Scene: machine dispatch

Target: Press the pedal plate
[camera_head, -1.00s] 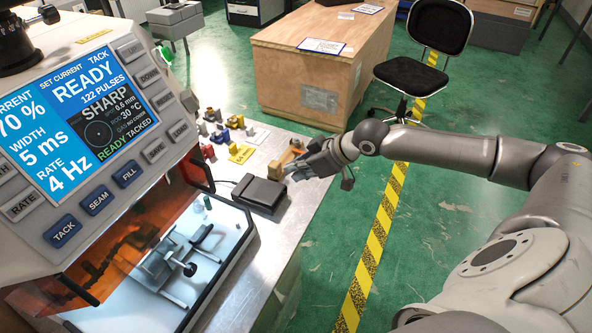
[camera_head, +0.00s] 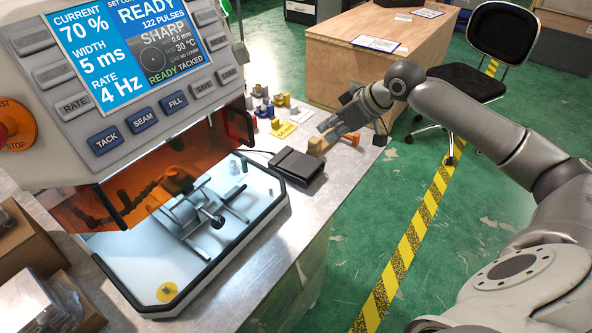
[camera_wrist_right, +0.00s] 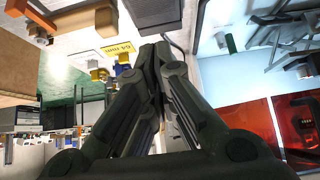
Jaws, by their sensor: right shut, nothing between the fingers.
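The black pedal (camera_head: 297,166) lies on the metal bench top, to the right of the machine's open lit work chamber. Its upper plate looks flat and dark, and a cable runs from its back. It also shows at the top of the right wrist view (camera_wrist_right: 155,12), ahead of the fingertips. My right gripper (camera_head: 325,131) is shut and empty. It hangs above and to the right of the pedal, apart from it in the picture; the exact height gap cannot be told. In the right wrist view its fingertips meet (camera_wrist_right: 153,50). My left gripper is out of view.
The welding machine (camera_head: 150,60) stands at the left with an orange shield over its chamber (camera_head: 215,215). Small coloured parts and a yellow label (camera_head: 284,131) sit behind the pedal. A wooden block (camera_head: 318,146) lies beside it. Cardboard boxes (camera_head: 30,245) stand front left.

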